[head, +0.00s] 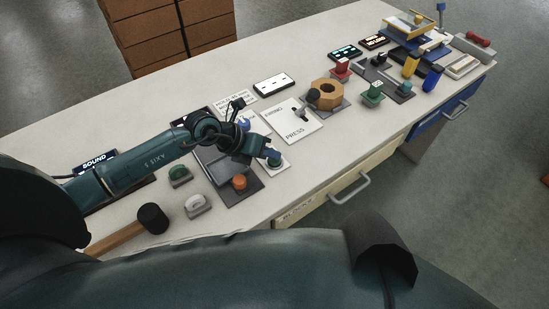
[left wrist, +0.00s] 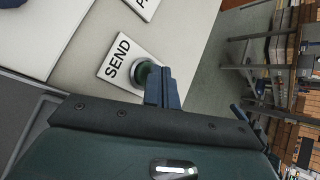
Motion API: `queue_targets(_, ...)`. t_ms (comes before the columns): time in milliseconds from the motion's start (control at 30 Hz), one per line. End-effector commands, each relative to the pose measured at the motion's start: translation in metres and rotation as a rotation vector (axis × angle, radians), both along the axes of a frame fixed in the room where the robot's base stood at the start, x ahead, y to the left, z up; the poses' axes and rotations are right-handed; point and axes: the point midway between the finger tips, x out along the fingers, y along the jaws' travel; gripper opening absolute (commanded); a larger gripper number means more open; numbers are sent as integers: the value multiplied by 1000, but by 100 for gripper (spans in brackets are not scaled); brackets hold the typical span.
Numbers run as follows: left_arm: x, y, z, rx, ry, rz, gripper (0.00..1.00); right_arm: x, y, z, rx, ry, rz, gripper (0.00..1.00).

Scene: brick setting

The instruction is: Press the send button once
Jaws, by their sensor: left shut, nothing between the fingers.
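The send button is a round green button (left wrist: 143,72) on a white plate marked SEND (left wrist: 113,58) in the left wrist view. In the head view the green button (head: 277,164) sits on its plate near the table's front edge, partly covered by my gripper. My left gripper (head: 273,155) is shut and empty, its fingertips right at the button. In the left wrist view the closed fingers (left wrist: 161,88) overlap the button's right side. I cannot tell whether they touch it or whether it is pressed down. My right gripper is not in view.
An orange button (head: 239,182), a green button (head: 180,176) and a white button (head: 195,205) stand nearby. A mallet (head: 150,219) lies at the front left. Drawer handles jut from the table front.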

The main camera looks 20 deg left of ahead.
Motion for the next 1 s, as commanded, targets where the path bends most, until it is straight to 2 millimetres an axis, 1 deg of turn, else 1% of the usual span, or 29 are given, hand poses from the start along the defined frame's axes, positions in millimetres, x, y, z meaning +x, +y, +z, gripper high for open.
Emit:
queue_targets(600, 0, 0, -8, 0, 1, -1, 0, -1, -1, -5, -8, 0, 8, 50)
queue_targets(867, -1, 0, -8, 1, 3, -1, 0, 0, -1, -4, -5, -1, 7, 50)
queue_targets(1000, -1, 0, -3, 1, 3, -1, 0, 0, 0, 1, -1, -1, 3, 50)
